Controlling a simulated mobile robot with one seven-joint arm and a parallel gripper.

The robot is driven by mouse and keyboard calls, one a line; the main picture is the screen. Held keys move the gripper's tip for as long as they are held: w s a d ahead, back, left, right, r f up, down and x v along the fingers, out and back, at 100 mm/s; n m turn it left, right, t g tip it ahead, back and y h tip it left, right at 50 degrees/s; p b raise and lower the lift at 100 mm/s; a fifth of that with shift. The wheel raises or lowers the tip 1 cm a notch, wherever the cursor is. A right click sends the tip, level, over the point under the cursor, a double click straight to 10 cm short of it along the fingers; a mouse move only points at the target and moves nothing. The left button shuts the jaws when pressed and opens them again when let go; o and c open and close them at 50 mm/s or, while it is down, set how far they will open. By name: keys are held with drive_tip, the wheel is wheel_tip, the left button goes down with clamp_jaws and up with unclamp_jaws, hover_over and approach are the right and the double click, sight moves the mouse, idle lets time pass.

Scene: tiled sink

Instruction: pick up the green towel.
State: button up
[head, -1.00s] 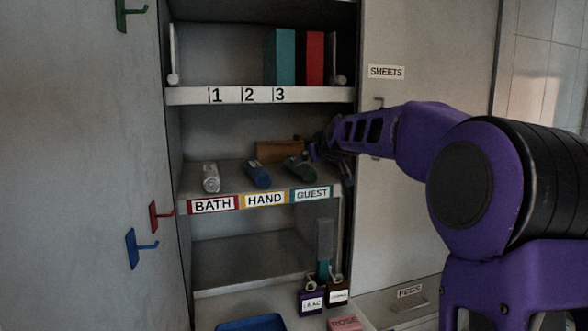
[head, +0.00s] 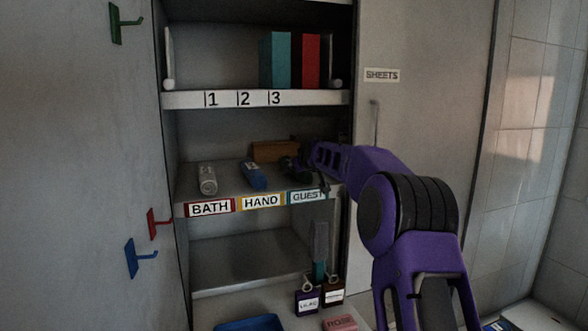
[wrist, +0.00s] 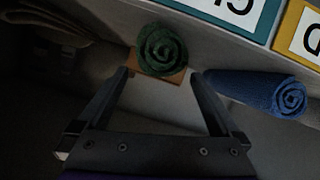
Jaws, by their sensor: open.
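The green towel (wrist: 162,48) is a roll lying with its spiral end facing the wrist camera. In the head view it is mostly hidden behind my gripper (head: 300,172), above the GUEST label. My gripper (wrist: 163,73) is open and empty in the wrist view. The towel appears just beyond the fingertips, roughly centred between them. I cannot tell whether a finger touches it.
A blue rolled towel (wrist: 265,92) lies beside the right finger in the wrist view. In the head view, a white-grey roll (head: 207,179) lies further left. A brown box (head: 272,151) stands behind. The upper shelf (head: 250,98) is above.

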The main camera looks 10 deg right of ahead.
drive_tip(key=shift+p+x, duration=0.8)
drive_tip(key=shift+x, duration=1.65)
drive_tip(key=shift+d+f, duration=0.1)
drive_tip(key=shift+f, duration=0.1)
drive_tip(key=shift+c, duration=0.2)
drive_tip(key=c, duration=1.4)
